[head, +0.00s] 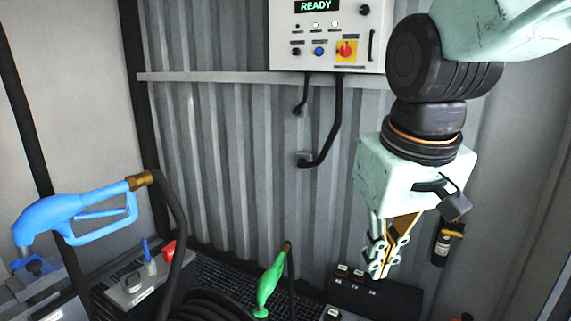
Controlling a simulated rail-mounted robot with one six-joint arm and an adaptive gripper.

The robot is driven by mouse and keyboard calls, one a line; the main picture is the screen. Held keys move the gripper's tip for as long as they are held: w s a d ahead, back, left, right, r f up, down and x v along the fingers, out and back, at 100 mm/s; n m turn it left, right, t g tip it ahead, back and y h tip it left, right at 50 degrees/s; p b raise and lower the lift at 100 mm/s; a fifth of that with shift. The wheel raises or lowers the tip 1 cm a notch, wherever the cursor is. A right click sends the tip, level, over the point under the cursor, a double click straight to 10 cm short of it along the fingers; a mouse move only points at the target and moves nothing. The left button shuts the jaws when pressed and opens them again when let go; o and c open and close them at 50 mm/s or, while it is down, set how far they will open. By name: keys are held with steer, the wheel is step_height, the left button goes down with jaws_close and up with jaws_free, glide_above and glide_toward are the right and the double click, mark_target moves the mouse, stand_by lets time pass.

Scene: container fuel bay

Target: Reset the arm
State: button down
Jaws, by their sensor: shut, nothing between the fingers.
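My arm comes in from the top right, and my gripper (378,272) points down, shut and empty. It hangs just above and in front of a black box (385,300) with small labelled blocks on top. I cannot tell how far it is from the box. The gripper touches nothing that I can see.
A blue fuel nozzle (75,215) with a black hose stands at left. A green nozzle (269,288) stands at bottom centre. A control panel (325,35) reading READY hangs on the corrugated wall. A small extinguisher-like bottle (441,245) is right of the gripper.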

steer(key=s+d+m, duration=0.1)
steer(key=s+d, duration=0.1)
steer(key=s, duration=0.6)
steer(key=s+d+m+t+b, duration=0.1)
steer(key=s+d, duration=0.2)
steer(key=s, duration=0.5)
steer(key=shift+s+f+b, duration=0.15)
steer(key=shift+f+b, duration=0.15)
steer(key=shift+f, duration=0.05)
steer(key=shift+r, duration=0.1)
stand_by(0.5)
step_height(320, 180, up, 4)
steer(key=p, duration=0.4)
steer(key=shift+r+p, duration=0.25)
steer(key=shift+p, duration=0.05)
steer(key=shift+f, duration=0.1)
stand_by(0.4)
step_height(320, 180, down, 10)
steer(key=b, duration=1)
stand_by(0.8)
